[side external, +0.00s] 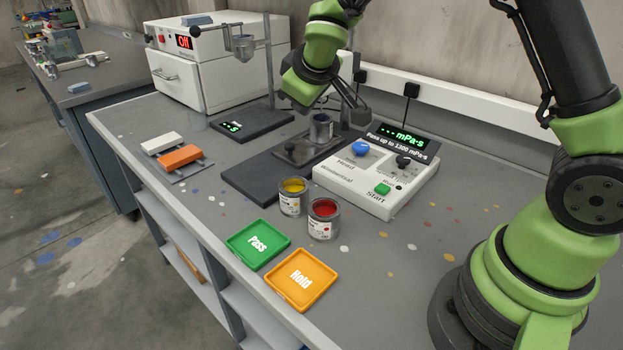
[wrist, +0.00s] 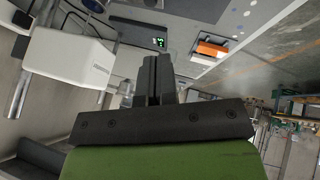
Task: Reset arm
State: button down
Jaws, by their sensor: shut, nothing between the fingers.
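My gripper (side external: 361,112) is in the side external view, at the end of my green arm, in the air above the viscometer area. In the wrist view its dark fingers (wrist: 154,78) are together, with nothing between them. A small grey tin (side external: 321,128) stands below and left of it on the dark viscometer base (side external: 262,178). The viscometer's upper part is partly hidden behind my arm. The white control box (side external: 376,180) has a blue knob (side external: 360,147), a green Start button (side external: 383,188) and a lit display (side external: 401,138) showing dashes and mPa·s.
Open yellow (side external: 292,196) and red (side external: 323,219) paint tins stand near the green Pass tray (side external: 258,245) and orange Hold tray (side external: 301,281). A white oven (side external: 215,62) reads Off. White and orange blocks (side external: 180,157) lie at left.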

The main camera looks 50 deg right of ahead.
jog(key=s+r+m+y, duration=0.1)
jog(key=s+r+m, duration=0.3)
jog(key=s+r, duration=0.7)
jog(key=s+a+m+t+y, duration=0.1)
jog(key=s+a+y, duration=0.3)
jog(key=s, duration=1)
jog(key=shift+s+a+r+m, duration=0.15)
jog(key=shift+s+a+m, duration=0.2)
jog(key=shift+a+m, duration=0.6)
